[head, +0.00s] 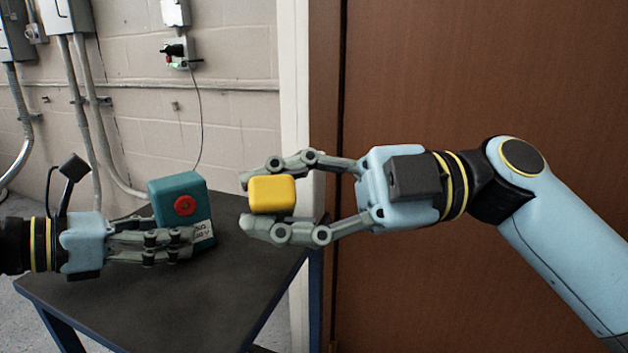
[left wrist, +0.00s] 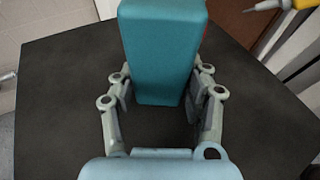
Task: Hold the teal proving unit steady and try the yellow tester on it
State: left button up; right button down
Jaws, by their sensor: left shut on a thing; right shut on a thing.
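The teal proving unit (head: 180,190) stands upright on the dark table, with a round red part and a white label on its side. My left gripper (head: 190,243) is shut on it from the left; in the left wrist view the fingers (left wrist: 160,110) lie on both sides of the teal proving unit (left wrist: 162,55). The yellow tester (head: 272,193) is in my right gripper (head: 250,200), which is shut on it, right of the teal unit and apart from it. A corner of the yellow tester (left wrist: 303,4) with a thin grey tip shows in the left wrist view.
The dark table top (head: 110,300) is otherwise clear. A brown door (head: 440,80) stands behind my right arm. Grey boxes and conduits (head: 85,90) and a small outlet with a cable (head: 180,52) are on the block wall behind.

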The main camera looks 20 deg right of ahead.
jog(key=s+a+f+n+g, duration=0.1)
jog(key=s+f+n+g, duration=0.3)
jog(key=s+n+g, duration=0.6)
jog(key=w+a+n+t, duration=0.1)
jog(key=w+a, duration=0.1)
jog(key=w, duration=0.8)
jog(key=shift+w+a+n, duration=0.15)
jog(key=shift+w+n, duration=0.2)
jog(key=shift+n, duration=0.05)
jog(key=shift+w+a+f, duration=0.1)
jog(key=shift+w+f, duration=0.05)
jog(key=shift+w, duration=0.35)
dwell(0.8)
jog(key=shift+s, duration=0.1)
jog(key=s+d, duration=0.1)
jog(key=s, duration=0.5)
jog(key=shift+s+d, duration=0.3)
jog(key=shift+d, duration=0.05)
pick_arm(q)
jog(key=o, duration=0.9)
jog(key=shift+o, duration=0.2)
